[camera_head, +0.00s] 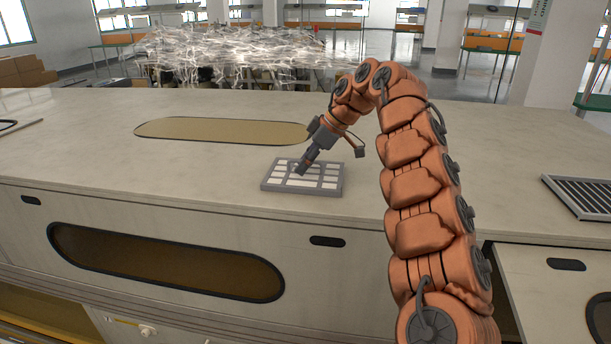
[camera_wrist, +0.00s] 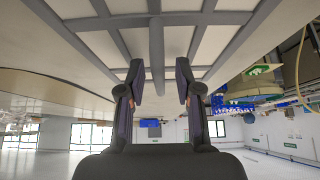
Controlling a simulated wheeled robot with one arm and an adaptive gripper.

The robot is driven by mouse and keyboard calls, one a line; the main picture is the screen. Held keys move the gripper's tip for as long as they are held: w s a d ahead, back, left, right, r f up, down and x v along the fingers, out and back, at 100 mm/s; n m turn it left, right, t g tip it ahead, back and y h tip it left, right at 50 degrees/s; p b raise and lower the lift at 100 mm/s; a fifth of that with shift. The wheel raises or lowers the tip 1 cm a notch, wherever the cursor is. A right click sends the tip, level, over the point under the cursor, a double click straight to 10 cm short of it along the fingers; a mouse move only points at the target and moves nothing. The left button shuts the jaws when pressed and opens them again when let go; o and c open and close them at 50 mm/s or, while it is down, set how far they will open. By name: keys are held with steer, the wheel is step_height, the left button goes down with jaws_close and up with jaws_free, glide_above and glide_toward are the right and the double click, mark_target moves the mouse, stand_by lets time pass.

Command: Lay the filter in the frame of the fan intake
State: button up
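The filter (camera_head: 325,181), a flat grey grid with white panels, lies on the pale worktop near its front edge. It fills the top of the wrist view (camera_wrist: 205,45). My gripper (camera_head: 299,170) reaches down onto the filter from above. In the wrist view my gripper (camera_wrist: 158,78) has its two fingers apart, one on each side of a grey bar of the filter, with gaps visible. I cannot tell whether the fingertips touch the filter. A dark slatted grille in a pale frame (camera_head: 582,195), which looks like the fan intake, is at the far right, partly cut off.
An oval tan recess (camera_head: 220,130) is in the worktop behind the filter. A dark-edged item (camera_head: 14,126) is cut off at the left.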

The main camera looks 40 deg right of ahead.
jaws_close()
steer(key=shift+r, duration=0.2)
stand_by(0.4)
